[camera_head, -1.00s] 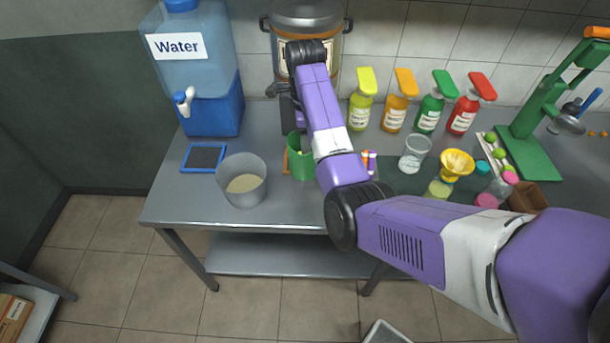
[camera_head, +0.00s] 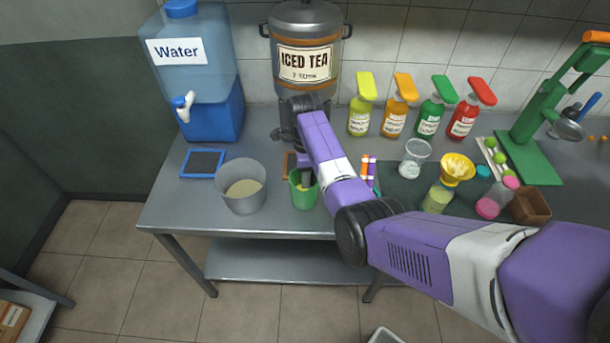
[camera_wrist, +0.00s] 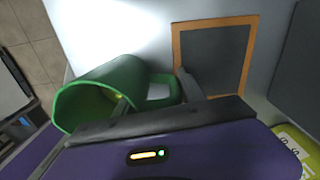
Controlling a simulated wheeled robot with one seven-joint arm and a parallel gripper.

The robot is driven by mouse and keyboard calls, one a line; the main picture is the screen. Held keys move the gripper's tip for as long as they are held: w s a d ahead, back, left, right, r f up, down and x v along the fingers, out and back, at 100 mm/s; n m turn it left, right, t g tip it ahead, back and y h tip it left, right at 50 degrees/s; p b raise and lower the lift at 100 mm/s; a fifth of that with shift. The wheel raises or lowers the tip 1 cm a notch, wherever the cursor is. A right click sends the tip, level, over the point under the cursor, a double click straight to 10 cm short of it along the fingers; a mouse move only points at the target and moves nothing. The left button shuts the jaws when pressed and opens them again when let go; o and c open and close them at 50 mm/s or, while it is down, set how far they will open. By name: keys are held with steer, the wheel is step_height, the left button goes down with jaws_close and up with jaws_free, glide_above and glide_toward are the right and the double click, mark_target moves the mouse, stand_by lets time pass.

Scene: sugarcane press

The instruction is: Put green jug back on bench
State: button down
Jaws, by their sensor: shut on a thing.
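The green jug (camera_head: 303,192) is at the front middle of the grey metal bench (camera_head: 165,208), right of the grey tub. It also shows in the wrist view (camera_wrist: 100,85), tilted in that picture, with its handle between the fingers. My gripper (camera_wrist: 156,95) is shut on the jug's handle. In the head view, my gripper (camera_head: 308,178) is partly hidden by my arm at the jug's right side. The jug looks about upright, but I cannot tell whether its base touches the bench.
A grey tub (camera_head: 242,203) stands close left of the jug. Behind the jug lie a brown-framed mat (camera_head: 289,163) and the iced tea dispenser (camera_head: 305,60). Orange and purple markers (camera_head: 368,168) and a glass cup (camera_head: 414,158) are to the right.

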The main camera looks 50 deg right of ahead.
steer(key=shift+f, duration=0.1)
steer(key=c, duration=0.7)
jaws_free()
step_height(320, 180, up, 12)
steer(key=shift+w+d+r, duration=0.1)
steer(key=shift+w+r, duration=0.05)
steer(key=shift+r, duration=0.05)
steer(key=shift+f, duration=0.1)
stand_by(0.3)
